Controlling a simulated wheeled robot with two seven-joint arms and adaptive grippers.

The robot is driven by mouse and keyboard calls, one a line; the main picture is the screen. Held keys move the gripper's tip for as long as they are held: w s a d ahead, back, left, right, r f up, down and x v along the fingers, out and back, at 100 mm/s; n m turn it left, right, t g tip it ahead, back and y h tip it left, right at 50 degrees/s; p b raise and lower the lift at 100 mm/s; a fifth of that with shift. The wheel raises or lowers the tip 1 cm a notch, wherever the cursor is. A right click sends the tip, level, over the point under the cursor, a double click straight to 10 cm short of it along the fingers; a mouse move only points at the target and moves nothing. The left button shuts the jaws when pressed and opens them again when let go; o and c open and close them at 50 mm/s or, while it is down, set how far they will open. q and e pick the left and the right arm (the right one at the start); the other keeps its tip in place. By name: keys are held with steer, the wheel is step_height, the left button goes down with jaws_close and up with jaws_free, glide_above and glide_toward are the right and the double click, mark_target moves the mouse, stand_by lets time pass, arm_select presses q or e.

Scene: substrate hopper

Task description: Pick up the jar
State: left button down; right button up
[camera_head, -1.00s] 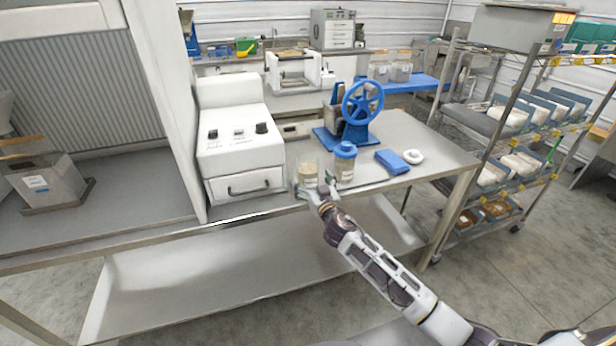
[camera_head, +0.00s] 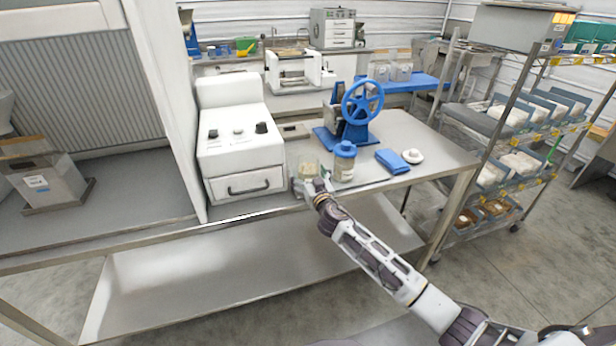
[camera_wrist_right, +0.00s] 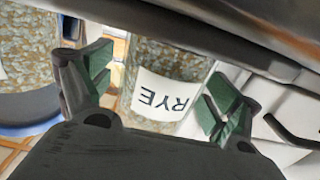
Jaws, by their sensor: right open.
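A clear jar (camera_head: 308,168) with grainy contents stands on the steel bench, in front of the white machine's right side. In the right wrist view the jar (camera_wrist_right: 165,75) carries a white label reading RYE, seen upside down. My right gripper (camera_head: 311,184) is at the jar's near side. In the wrist view my right gripper (camera_wrist_right: 158,98) is open, with one green-padded finger on each side of the jar; I cannot tell if either pad touches it. A blue-lidded jar (camera_head: 344,166) stands close on the right. My left gripper is not in view.
A white machine (camera_head: 240,145) with a drawer stands left of the jars. A blue hand-wheel device (camera_head: 355,112) is behind them. A blue folded item (camera_head: 392,161) and a white ring-like item (camera_head: 412,156) lie to the right. The bench front edge runs below the gripper.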

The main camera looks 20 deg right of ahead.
steer(key=c, duration=1.3)
steer(key=shift+r, duration=0.2)
